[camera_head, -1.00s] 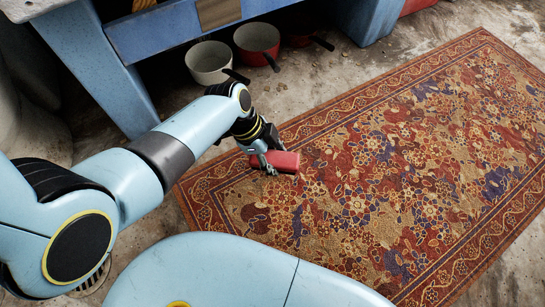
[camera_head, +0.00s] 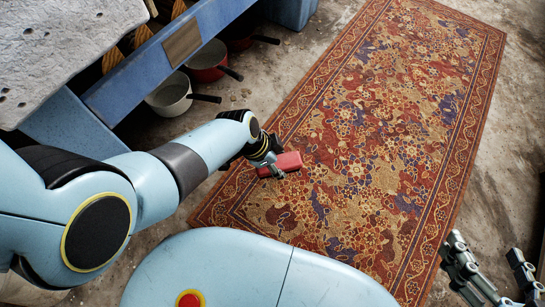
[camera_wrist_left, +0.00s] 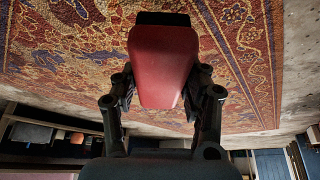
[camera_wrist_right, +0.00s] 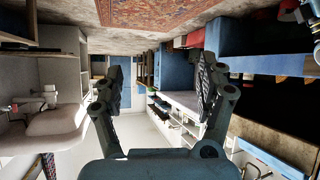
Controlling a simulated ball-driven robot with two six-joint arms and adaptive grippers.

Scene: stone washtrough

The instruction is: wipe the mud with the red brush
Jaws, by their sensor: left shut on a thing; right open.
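The red brush (camera_head: 288,162) is in my left gripper (camera_head: 268,168), above the near left part of the patterned rug. In the left wrist view, the brush (camera_wrist_left: 162,65) sits between the two fingers of my left gripper (camera_wrist_left: 162,95), with a dark end at the top. The gripper is shut on it. My right gripper (camera_head: 487,252) is at the lower right of the head view, open and empty. Its spread fingers also show in the right wrist view (camera_wrist_right: 163,85). I cannot make out any mud apart from the rug's pattern.
The rug (camera_head: 355,130) lies on a stained concrete floor (camera_head: 515,130). A blue bench frame (camera_head: 150,75) with a pale stone slab (camera_head: 60,50) stands at the upper left. A cream pan (camera_head: 168,98) and red pan (camera_head: 205,65) lie beneath it, handles sticking out.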

